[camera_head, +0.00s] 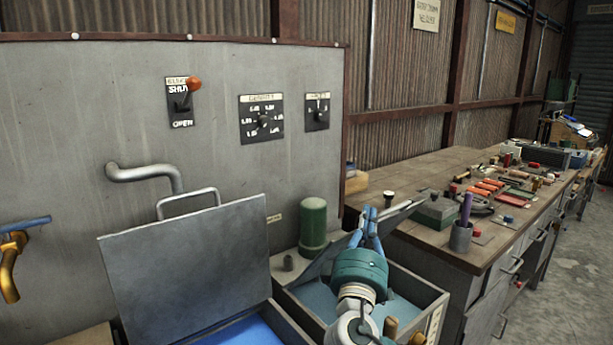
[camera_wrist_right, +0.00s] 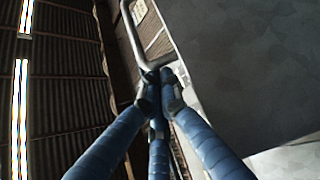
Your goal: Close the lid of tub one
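Two tubs stand below the grey panel; I cannot tell which is tub one. The left tub's grey lid (camera_head: 190,265) stands open, tilted back, with a metal handle on top; blue shows inside. The right tub (camera_head: 432,310) is open with blue-grey inside, its lid (camera_head: 318,262) raised and seen nearly edge-on, partly hidden by my arm. My right gripper (camera_head: 370,216) is above this tub at the raised lid. In the right wrist view its blue fingers come together on the lid's bent metal handle (camera_wrist_right: 137,38), beside the dark lid (camera_wrist_right: 250,70). My left gripper is out of view.
A green cylinder (camera_head: 313,226) stands behind the tubs. A bent pipe handle (camera_head: 145,173) and a brass valve (camera_head: 10,265) stick out from the panel (camera_head: 60,130). A cluttered workbench (camera_head: 395,180) runs along the right, with open floor (camera_head: 580,260) beyond it.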

